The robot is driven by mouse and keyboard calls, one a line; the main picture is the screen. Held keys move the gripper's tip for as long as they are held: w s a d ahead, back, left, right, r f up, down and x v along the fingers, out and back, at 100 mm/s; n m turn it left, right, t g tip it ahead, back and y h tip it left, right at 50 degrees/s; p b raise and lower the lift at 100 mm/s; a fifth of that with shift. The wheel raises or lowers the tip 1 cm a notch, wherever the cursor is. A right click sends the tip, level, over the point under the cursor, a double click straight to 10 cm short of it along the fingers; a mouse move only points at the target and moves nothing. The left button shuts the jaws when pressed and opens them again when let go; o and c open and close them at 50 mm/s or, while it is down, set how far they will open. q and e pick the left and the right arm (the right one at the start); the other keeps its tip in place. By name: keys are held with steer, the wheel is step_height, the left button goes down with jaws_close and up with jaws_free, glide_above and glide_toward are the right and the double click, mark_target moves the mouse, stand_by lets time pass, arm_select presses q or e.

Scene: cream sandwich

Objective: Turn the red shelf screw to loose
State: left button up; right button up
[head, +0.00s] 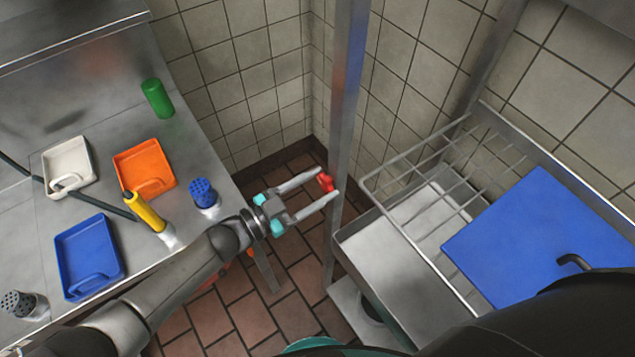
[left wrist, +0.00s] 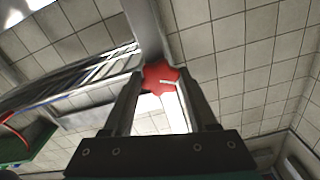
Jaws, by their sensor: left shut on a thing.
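The red shelf screw (head: 325,181) is a small lobed knob on the upright metal post (head: 346,120) in the head view. In the left wrist view the red screw (left wrist: 160,77) looks star-shaped, with a pale line on its face. My left gripper (head: 328,184) reaches in from the left, its two grey fingers on either side of the knob. It is shut on the screw, and its fingertips (left wrist: 161,82) frame the knob in the wrist view. My right gripper is not in view.
A steel counter on the left holds a green cylinder (head: 157,98), white tray (head: 68,168), orange tray (head: 144,166), blue tray (head: 88,255), yellow-handled tool (head: 145,212) and blue-topped shaker (head: 203,193). A wire rack (head: 400,172) and blue board (head: 545,235) lie right of the post.

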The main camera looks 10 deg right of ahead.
arm_select(q)
steer(key=shift+n, duration=0.6)
steer(key=o, duration=1.4)
steer(key=shift+c, duration=0.2)
steer(key=v, duration=1.5)
steer(key=shift+b, duration=0.4)
steer(key=shift+r, duration=0.1)
